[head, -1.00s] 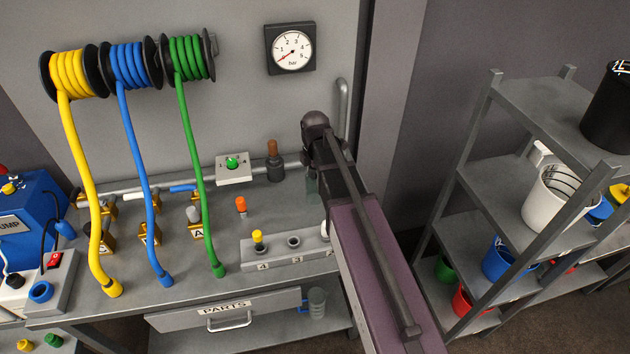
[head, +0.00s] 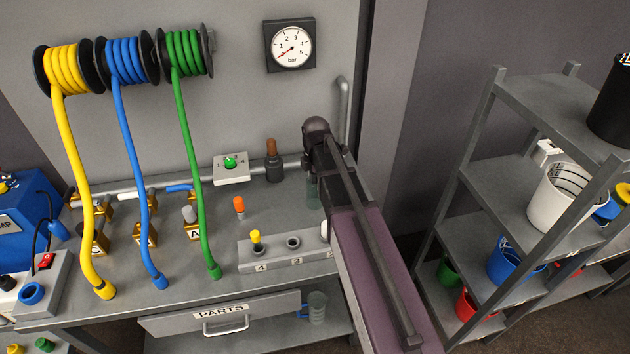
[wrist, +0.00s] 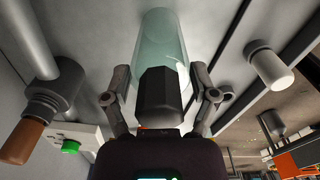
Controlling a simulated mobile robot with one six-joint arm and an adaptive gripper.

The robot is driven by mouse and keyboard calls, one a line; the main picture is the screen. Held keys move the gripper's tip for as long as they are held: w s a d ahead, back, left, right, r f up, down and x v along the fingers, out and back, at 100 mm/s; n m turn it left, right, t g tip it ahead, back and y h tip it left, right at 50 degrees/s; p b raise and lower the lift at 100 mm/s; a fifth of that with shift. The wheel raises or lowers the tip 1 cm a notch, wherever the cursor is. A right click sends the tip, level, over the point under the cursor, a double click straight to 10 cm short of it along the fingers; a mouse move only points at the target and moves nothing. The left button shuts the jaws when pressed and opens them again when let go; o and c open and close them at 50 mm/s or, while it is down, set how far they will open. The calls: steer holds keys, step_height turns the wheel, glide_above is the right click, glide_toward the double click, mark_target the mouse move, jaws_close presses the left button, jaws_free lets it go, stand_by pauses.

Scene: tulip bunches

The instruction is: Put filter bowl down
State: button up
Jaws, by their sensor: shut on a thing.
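The filter bowl (wrist: 165,38) is a clear greenish cylinder. In the wrist view it stands between the two fingers of my gripper (wrist: 162,82), which is shut on it. In the head view a small part of the bowl (head: 312,190) shows beside my arm, low over the back right of the grey workbench (head: 225,280). My arm hides the fingers there. I cannot tell whether the bowl touches the bench top.
A numbered socket block (head: 275,252) lies in front. A vertical pipe (head: 342,110) is behind. Shelves (head: 500,190) with buckets stand right.

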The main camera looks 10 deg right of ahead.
steer(key=shift+f, duration=0.15)
steer(key=o, duration=1)
step_height(320, 180, up, 12)
steer(key=p, duration=1.2)
steer(key=shift+s, duration=0.1)
stand_by(0.4)
